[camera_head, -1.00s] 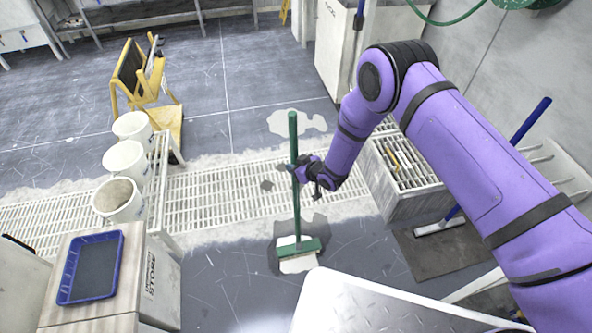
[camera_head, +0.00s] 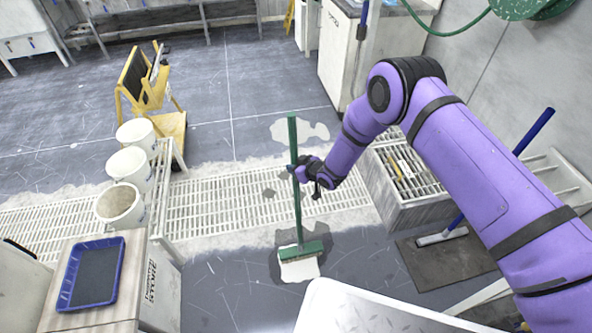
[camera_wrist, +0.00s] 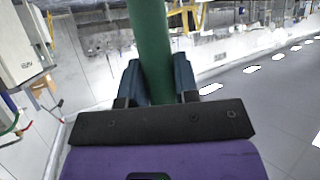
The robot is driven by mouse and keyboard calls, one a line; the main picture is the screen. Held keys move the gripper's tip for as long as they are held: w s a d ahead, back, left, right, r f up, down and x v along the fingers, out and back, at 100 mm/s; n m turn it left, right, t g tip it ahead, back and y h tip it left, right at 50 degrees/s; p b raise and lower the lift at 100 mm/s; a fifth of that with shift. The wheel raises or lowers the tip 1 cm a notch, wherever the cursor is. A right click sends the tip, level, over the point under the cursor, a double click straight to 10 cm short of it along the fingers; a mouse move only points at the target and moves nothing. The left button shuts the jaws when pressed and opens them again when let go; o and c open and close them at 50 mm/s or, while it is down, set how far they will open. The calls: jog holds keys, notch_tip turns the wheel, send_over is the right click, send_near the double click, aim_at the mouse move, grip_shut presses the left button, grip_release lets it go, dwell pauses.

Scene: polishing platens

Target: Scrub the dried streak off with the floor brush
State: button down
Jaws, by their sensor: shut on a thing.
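The floor brush has a long green handle (camera_head: 292,135) and a wide green head (camera_head: 301,251). It stands nearly upright, with its head low at the floor. My gripper (camera_head: 297,171) is shut around the handle about midway down. In the wrist view, the handle (camera_wrist: 150,40) runs up between the two fingers of my gripper (camera_wrist: 157,82). A whitish patch (camera_head: 300,271) shows just in front of the head, inside a darker grey area of floor; I cannot tell how much of it is streak and how much bristles. The head hides the floor under it.
A white floor grating (camera_head: 230,205) runs behind the brush head. White buckets (camera_head: 120,205) and a blue tray (camera_head: 91,272) stand left. A grated box (camera_head: 400,205) and a blue-handled tool (camera_head: 532,132) stand right. A pale metal surface (camera_head: 370,312) lies in front.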

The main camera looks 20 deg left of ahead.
jog(key=shift+w+a+r, duration=0.1)
jog(key=shift+w+a, duration=0.45)
jog(key=shift+w, duration=0.3)
jog(key=shift+w+a, duration=0.45)
jog(key=shift+w, duration=0.3)
jog(key=shift+w, duration=0.1)
jog(key=shift+w+a, duration=0.45)
jog(key=shift+w, duration=0.25)
jog(key=shift+w+a, duration=0.45)
jog(key=shift+w, duration=0.25)
jog(key=shift+s, duration=0.15)
jog(key=shift+s+d, duration=0.5)
jog(key=shift+s, duration=0.2)
jog(key=shift+s+d, duration=0.45)
jog(key=shift+s, duration=0.35)
